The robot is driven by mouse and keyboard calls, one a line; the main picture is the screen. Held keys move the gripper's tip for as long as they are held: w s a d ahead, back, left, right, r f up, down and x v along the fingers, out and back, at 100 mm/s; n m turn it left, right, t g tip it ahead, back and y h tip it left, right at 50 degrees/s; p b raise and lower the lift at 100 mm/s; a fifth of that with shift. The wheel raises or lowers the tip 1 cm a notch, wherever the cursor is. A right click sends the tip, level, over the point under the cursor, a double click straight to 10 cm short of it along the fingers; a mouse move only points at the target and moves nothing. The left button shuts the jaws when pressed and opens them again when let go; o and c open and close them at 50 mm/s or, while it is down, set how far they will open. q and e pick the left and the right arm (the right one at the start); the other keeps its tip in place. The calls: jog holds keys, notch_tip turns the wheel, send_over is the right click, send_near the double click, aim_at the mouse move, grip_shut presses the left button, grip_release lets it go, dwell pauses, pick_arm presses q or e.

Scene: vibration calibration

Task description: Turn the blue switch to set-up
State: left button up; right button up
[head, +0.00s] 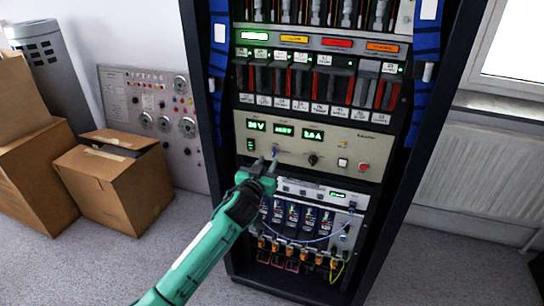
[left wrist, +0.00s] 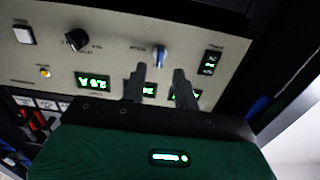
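The blue switch (head: 275,150) is a small knob on the beige control panel (head: 375,149) in the rack, below the green displays. In the left wrist view the switch (left wrist: 160,56) shows upside down, just beyond my fingertips. My left gripper (head: 266,163) is in front of the panel, with its fingers pointing at the switch. In the left wrist view the two dark fingers of the gripper (left wrist: 159,72) are apart, with nothing between them. The labels by the switch are too small to read. My right gripper is not in view.
A black knob (head: 313,159), a white button (head: 342,163) and a red button (head: 363,167) sit to the right on the same panel. Below it is a module with blue units and cables (head: 311,222). Cardboard boxes (head: 113,181) stand on the floor at left.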

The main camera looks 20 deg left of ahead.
aim_at(273, 154)
pick_arm(q)
jog(key=shift+w+d, duration=0.1)
jog(key=shift+w, duration=2.4)
jog(key=shift+c, duration=0.2)
grip_shut()
